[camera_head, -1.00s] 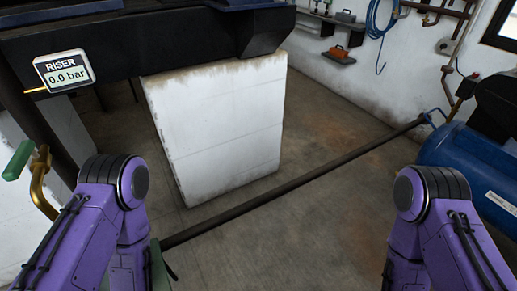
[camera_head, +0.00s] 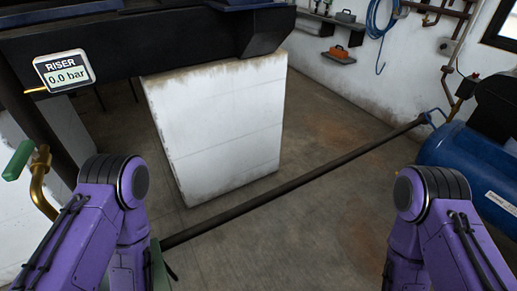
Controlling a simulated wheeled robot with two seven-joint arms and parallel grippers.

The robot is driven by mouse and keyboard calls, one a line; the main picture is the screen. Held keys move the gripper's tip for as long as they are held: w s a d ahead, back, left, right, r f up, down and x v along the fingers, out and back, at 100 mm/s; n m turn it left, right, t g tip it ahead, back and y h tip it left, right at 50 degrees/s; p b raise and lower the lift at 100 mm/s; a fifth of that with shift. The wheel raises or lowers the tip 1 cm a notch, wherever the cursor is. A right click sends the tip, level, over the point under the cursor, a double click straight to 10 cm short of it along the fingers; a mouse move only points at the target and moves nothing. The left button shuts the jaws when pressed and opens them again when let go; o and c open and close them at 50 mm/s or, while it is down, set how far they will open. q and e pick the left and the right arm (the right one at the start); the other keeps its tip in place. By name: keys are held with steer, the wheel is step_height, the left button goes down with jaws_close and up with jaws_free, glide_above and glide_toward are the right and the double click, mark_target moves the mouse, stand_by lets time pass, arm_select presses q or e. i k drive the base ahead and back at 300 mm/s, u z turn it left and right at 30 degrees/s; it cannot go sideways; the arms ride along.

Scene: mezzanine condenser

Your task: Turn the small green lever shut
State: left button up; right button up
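A small green lever (camera_head: 18,160) sits at the far left on a brass valve and bent brass pipe (camera_head: 39,180). The lever slants, its lower end toward the left edge. Another green part (camera_head: 158,268) shows at the bottom, partly hidden behind my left arm; I cannot tell what it is. My two purple arms come in at the lower left and lower right. Neither gripper is in view, and no part of my arms visibly touches the lever.
A riser display (camera_head: 64,72) reads 0.0 bar. A white block (camera_head: 218,125) stands under the dark frame. A dark pipe (camera_head: 300,182) runs low across the floor to the blue tank (camera_head: 470,165) at right. The floor between my arms is otherwise open.

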mark_target(15, 167)
steer(key=u, duration=1.3)
